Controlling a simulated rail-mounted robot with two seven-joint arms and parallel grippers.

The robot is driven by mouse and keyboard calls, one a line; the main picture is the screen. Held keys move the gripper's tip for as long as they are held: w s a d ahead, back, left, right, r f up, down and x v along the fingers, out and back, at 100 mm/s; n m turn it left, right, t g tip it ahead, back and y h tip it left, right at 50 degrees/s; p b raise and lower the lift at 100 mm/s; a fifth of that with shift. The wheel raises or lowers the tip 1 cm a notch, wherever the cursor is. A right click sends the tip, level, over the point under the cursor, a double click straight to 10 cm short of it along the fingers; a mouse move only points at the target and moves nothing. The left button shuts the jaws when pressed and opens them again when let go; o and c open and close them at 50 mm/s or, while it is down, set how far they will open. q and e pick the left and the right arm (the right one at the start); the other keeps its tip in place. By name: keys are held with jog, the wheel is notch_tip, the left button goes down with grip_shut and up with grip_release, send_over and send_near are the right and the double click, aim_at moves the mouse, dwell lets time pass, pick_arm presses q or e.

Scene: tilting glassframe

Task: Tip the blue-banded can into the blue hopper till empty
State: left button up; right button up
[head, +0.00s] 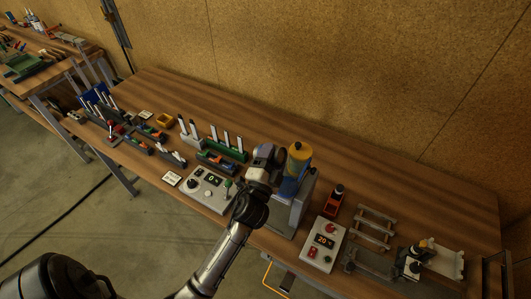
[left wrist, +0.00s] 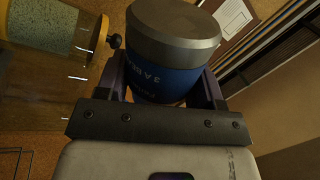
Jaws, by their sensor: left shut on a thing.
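The blue-banded can (left wrist: 168,72) fills the middle of the left wrist view, with a blue band, pale lettering and a grey end. My left gripper (left wrist: 165,98) is shut on it, one finger on each side of the band. In the head view my left gripper (head: 278,160) is beside an orange-yellow cylinder (head: 299,156). The blue part (head: 291,187) below that cylinder looks like the blue hopper, on a grey stand (head: 298,210); its opening is hidden. I cannot tell whether anything is flowing. My right gripper is not in view.
A clear tube of grains with a yellow rim (left wrist: 98,35) is close left of the can. A control box (head: 206,189) stands left of the stand, another with a red display (head: 323,243) right of it. Metal racks (head: 374,228) lie further right. The back of the bench is clear.

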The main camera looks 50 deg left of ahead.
pick_arm(q)
jog(key=m, duration=0.1)
jog(key=r+m+p, duration=0.1)
jog(key=m, duration=0.1)
jog(key=shift+w+d+t+h, duration=0.1)
jog(key=shift+d+t+h, duration=0.25)
jog(key=shift+t+h, duration=0.05)
jog(key=m, duration=0.1)
jog(key=m+h+p, duration=0.1)
jog(key=m, duration=0.1)
jog(key=m+p, duration=0.1)
jog(key=shift+a+r+m+h, duration=0.1)
jog(key=shift+r+m+h, duration=0.2)
jog(key=shift+m+h, duration=0.1)
jog(key=shift+r+m+t+h+p, duration=0.15)
jog(key=shift+m+t+h+p, duration=0.25)
jog(key=shift+m+p, duration=0.9)
jog(key=shift+m+b, duration=0.4)
jog(key=shift+m, duration=0.2)
dwell(1.1)
dwell(0.8)
dwell(0.8)
dwell(0.5)
